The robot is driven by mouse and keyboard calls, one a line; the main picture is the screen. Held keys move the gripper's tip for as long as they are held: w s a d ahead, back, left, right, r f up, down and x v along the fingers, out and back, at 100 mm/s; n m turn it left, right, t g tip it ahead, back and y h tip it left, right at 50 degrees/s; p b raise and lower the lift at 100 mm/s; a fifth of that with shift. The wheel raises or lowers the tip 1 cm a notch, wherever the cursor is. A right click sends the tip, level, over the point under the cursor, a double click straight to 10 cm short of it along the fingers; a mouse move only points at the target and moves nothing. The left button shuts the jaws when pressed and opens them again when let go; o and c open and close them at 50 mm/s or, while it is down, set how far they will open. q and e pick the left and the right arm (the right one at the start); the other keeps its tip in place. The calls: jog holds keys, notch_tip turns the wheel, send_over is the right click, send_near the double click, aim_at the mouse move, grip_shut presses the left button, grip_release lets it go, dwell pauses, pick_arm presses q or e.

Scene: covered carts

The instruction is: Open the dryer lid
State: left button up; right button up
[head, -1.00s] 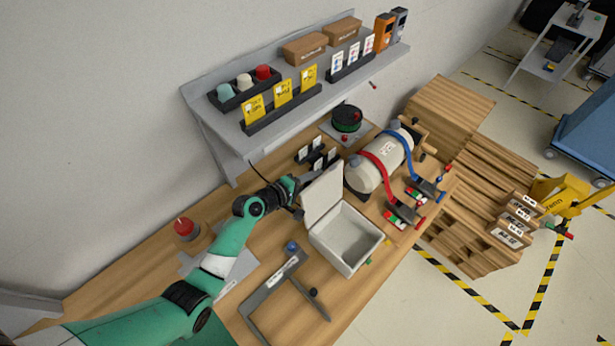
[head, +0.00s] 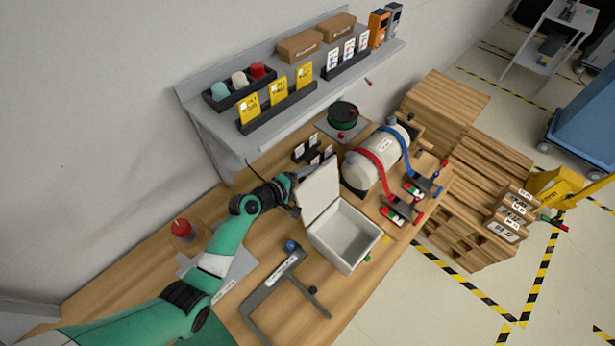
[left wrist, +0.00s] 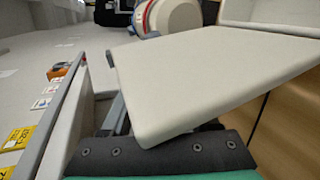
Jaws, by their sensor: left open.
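The dryer is a white box (head: 344,258) on the wooden bench, with its pale hollow inside showing. Its white lid (head: 319,192) stands raised on the left side of the box, well clear of the opening. In the left wrist view the lid (left wrist: 205,75) fills the middle as a broad pale panel. My left gripper (head: 291,188) is open, right beside the lid's outer face. Its fingers are mostly hidden behind the lid in the wrist view, so I cannot tell whether they touch it. My right gripper is not in view.
A white tank (head: 366,176) with red and blue straps lies right behind the dryer. A grey angled frame (head: 256,300) lies in front. A red button (head: 183,229) is at the left. A grey wall shelf (head: 205,118) with bins and cards overhangs the back.

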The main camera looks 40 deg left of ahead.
pick_arm(q)
jog(key=p+v, duration=0.2)
jog(key=v, duration=0.9)
jog(key=shift+s+r, duration=0.15)
jog(key=shift+s, duration=0.1)
jog(key=w+d+r+m+t+p, duration=0.1)
jog(key=w+d+r+m+t, duration=0.2)
jog(key=r, duration=0.8)
jog(key=w+d+r+m+t+p, duration=0.1)
jog(key=w+r+m+p, duration=0.3)
jog(key=r, duration=0.7)
jog(key=w+d+r+m+t+b, duration=0.15)
jog(key=r+m, duration=0.25)
jog(key=r, duration=0.7)
jog(key=s+d+r+m+t+p, duration=0.1)
jog(key=s+d+r+m+t, duration=0.1)
jog(key=r, duration=0.8)
jog(key=s+d+r+m+t+p, duration=0.2)
jog(key=s+d+r+m+t, duration=0.1)
jog(key=r, duration=0.8)
jog(key=s+d+r+m+t+h+p, duration=0.1)
jog(key=s+d+r+m+t, duration=0.2)
jog(key=s+r, duration=0.3)
notch_tip(320, 180, up, 5)
jog(key=shift+s+d+r+m, duration=0.2)
jog(key=shift+s+d+m, duration=0.1)
jog(key=shift+d+m, duration=0.3)
jog(key=shift+d+t, duration=0.1)
jog(key=shift+t, duration=0.15)
